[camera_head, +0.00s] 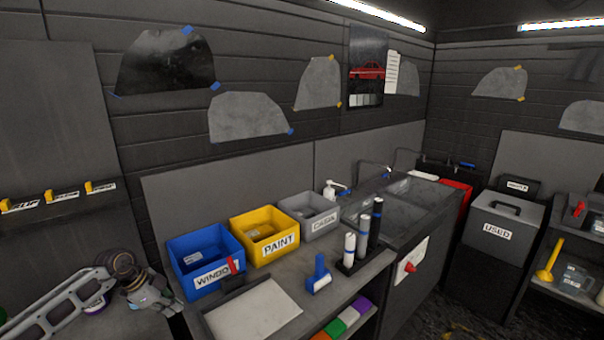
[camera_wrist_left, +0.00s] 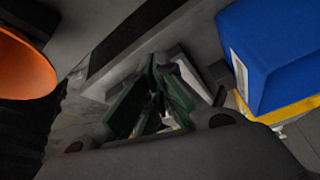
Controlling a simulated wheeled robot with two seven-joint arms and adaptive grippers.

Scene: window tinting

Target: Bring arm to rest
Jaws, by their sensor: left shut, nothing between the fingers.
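My left gripper (camera_head: 158,304) is low at the left in the head view, in front of the blue bin's left side. Its fingers are shut and empty. In the wrist view the gripper (camera_wrist_left: 153,100) shows dark green finger parts drawn together, with nothing held between them. The blue bin (camera_head: 188,272) with a white label is just to the gripper's right, and it also shows at the right of the wrist view (camera_wrist_left: 275,50). My right gripper is not in view.
A yellow paint bin (camera_head: 280,247) and a grey bin (camera_head: 318,222) stand right of the blue bin. A pale board (camera_head: 255,312) lies on the bench in front. An orange rounded thing (camera_wrist_left: 22,70) is left in the wrist view.

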